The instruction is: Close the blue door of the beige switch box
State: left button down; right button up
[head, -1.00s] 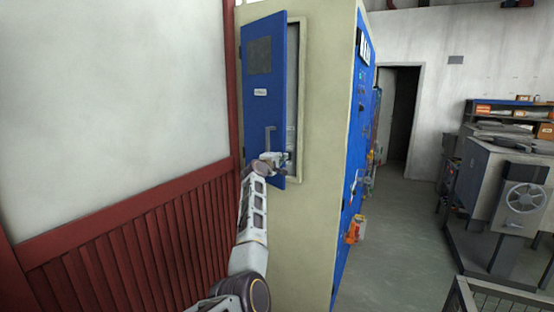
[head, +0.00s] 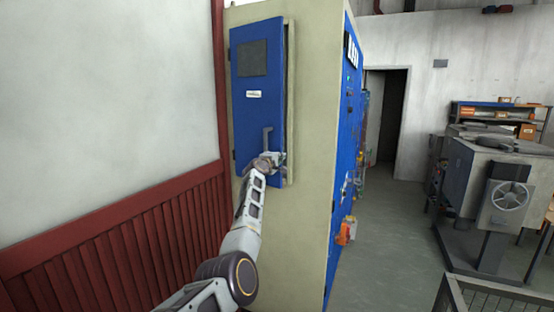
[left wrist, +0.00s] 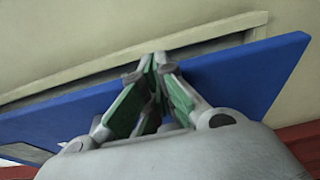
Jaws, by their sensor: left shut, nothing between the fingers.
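The blue door (head: 257,90) hangs on the front of the beige switch box (head: 310,130) and stands slightly ajar, with a narrow gap along its right edge. It has a dark panel, a white label and a grey handle (head: 267,139). My left gripper (head: 278,157) is at the door's lower right edge, just below the handle. The left wrist view shows the blue door (left wrist: 245,82) close up, with the left fingers (left wrist: 154,62) shut and empty against or very near its edge. Whether they touch cannot be told. My right gripper is not in view.
A white wall with red wainscot (head: 130,225) stands close on the left of the box. The box's right side is blue with fittings. Grey machinery (head: 500,190) and a railing (head: 500,295) stand at the right. The floor (head: 390,235) between is clear.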

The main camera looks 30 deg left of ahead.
pick_arm(q)
jog(key=shift+w+d, duration=0.2)
jog(key=shift+w, duration=1.05)
